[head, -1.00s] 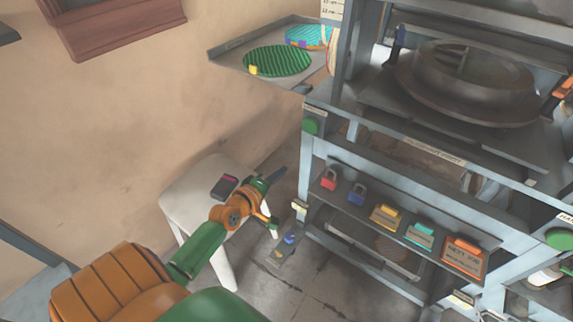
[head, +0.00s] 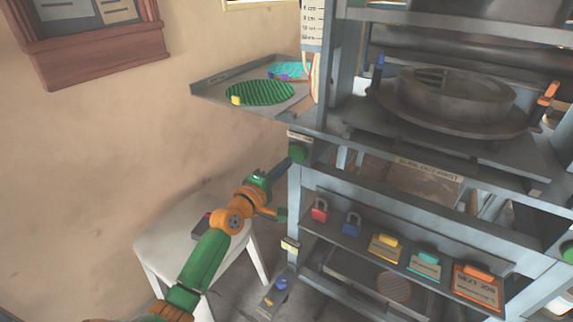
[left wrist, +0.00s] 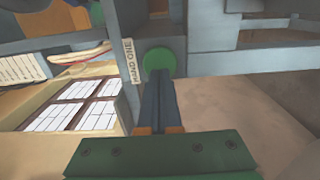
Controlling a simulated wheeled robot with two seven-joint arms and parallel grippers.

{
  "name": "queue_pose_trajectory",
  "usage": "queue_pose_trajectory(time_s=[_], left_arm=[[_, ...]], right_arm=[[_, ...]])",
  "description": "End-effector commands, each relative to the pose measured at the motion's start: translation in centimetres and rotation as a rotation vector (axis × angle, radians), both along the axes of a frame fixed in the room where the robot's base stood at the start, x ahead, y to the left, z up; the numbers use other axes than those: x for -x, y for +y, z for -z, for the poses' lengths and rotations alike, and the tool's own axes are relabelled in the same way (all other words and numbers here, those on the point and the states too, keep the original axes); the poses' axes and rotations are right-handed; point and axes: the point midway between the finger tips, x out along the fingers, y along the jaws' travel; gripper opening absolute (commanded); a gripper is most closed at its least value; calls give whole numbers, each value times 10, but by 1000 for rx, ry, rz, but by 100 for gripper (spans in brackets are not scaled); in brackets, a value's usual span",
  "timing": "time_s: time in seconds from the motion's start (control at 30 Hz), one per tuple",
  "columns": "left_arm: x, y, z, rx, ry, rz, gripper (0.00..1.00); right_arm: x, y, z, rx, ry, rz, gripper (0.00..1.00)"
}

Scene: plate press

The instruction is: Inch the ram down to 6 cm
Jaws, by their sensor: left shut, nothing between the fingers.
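The press (head: 345,60) stands at the right with a heavy round metal plate (head: 455,95) in its opening. A white scale with cm marks (head: 312,22) hangs on its left post; the ram's height cannot be read. A green button (head: 300,152) is on the left front post; in the left wrist view the button (left wrist: 158,62) sits beside a "HAND ONE" label. My left gripper (head: 284,166) is shut and empty, its tips right at this button; I cannot tell whether they touch. Another green button (head: 568,252) shows at the right edge. My right gripper is out of view.
A side tray (head: 215,88) holds a green ribbed disc (head: 258,93). A white stool (head: 160,245) stands under my left arm. A shelf below the press holds red (head: 319,210) and blue (head: 352,222) padlocks and several coloured tags.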

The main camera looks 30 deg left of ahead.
Motion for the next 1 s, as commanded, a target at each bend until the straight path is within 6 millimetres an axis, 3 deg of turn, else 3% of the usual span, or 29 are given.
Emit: queue_pose_trajectory(time_s=[1.0], left_arm=[[-26,0,2,0,1,0,0]], right_arm=[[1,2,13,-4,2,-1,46]])
